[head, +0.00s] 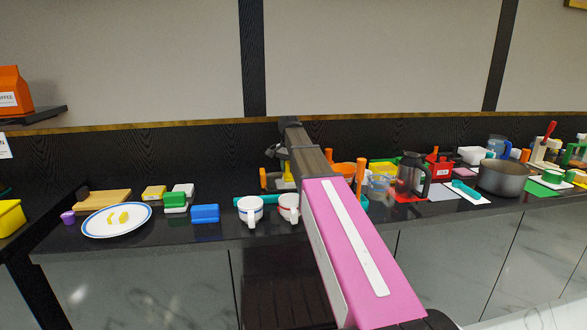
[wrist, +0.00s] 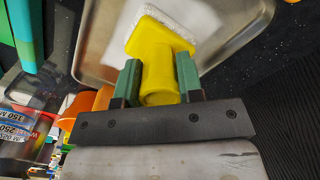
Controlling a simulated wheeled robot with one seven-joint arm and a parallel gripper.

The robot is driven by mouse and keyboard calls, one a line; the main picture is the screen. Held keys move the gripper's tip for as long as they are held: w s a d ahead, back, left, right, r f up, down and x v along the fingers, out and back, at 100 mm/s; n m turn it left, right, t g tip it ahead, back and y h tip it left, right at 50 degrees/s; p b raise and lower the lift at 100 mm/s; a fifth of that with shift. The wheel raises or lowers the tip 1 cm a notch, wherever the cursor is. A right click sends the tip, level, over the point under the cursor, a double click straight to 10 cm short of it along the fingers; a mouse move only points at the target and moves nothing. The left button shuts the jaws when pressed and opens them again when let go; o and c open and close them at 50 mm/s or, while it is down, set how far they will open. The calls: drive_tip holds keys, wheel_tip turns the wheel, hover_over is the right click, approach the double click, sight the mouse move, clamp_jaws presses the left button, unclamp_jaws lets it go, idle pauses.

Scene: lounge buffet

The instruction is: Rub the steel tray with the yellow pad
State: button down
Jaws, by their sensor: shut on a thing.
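My gripper (wrist: 159,78) is shut on the yellow handle of the yellow pad (wrist: 160,42), between its green fingertips. The pad's white face points away from the gripper, over the steel tray (wrist: 103,32). I cannot tell whether the white face touches the tray. A pale white area (wrist: 208,18) shows on the tray beside the pad; I cannot tell if it is a mark or glare. In the head view the yellow pad (head: 288,173) shows below the end of my arm, and my pink arm link hides most of the tray area.
Two white mugs (head: 250,210) stand left of my arm, near the counter front. An orange bowl (wrist: 76,109) and a clear measuring cup (wrist: 25,120) are close to the gripper's left in the wrist view. A dark coffee pot (head: 411,175) stands to the right.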

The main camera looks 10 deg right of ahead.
drive_tip(key=shift+a+f, duration=0.1)
drive_tip(key=shift+a, duration=2.15)
drive_tip(key=shift+d, duration=6.1)
wheel_tip(320, 180, up, 8)
